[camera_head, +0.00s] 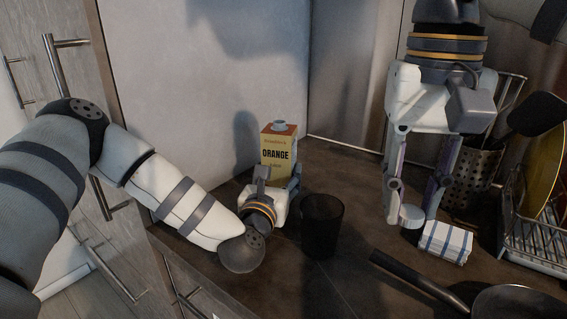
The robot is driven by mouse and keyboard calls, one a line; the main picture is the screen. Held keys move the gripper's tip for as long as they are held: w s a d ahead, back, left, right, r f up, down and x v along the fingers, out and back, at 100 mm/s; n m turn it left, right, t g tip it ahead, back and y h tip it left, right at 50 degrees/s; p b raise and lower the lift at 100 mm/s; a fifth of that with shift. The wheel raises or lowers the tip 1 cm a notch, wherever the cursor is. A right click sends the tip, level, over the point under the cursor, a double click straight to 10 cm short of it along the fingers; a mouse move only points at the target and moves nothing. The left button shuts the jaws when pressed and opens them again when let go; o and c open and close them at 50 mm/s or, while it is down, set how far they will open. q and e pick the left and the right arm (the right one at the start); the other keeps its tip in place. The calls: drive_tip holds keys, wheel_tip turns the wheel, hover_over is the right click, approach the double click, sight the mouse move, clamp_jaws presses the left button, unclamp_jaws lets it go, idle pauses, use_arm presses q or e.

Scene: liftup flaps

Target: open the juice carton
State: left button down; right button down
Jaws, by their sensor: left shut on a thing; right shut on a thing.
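The juice carton (278,155), yellow with an orange top and the word ORANGE, stands upright on the dark counter near the back wall. A small grey round piece shows on its top; I cannot tell if it is a cap or a bare spout. My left gripper (277,180) is shut on the carton's lower part from the front. My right gripper (412,212) points down, well to the right of the carton. Its fingers are shut on a small round, pale grey cap-like thing (411,216), low over the counter.
A dark cup (322,225) stands just right of my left gripper. A folded striped cloth (445,242) lies beside my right gripper. A pan (520,303), a perforated utensil holder (472,178) and a dish rack (535,240) with a yellow plate crowd the right side.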

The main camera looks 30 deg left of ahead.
use_arm(q)
drive_tip(key=shift+s+f, duration=0.1)
drive_tip(key=shift+s, duration=0.1)
drive_tip(key=shift+f, duration=0.2)
drive_tip(key=c, duration=0.7)
unclamp_jaws()
drive_tip(key=shift+c, duration=0.2)
drive_tip(key=shift+o, duration=0.2)
drive_tip(key=shift+r, duration=0.15)
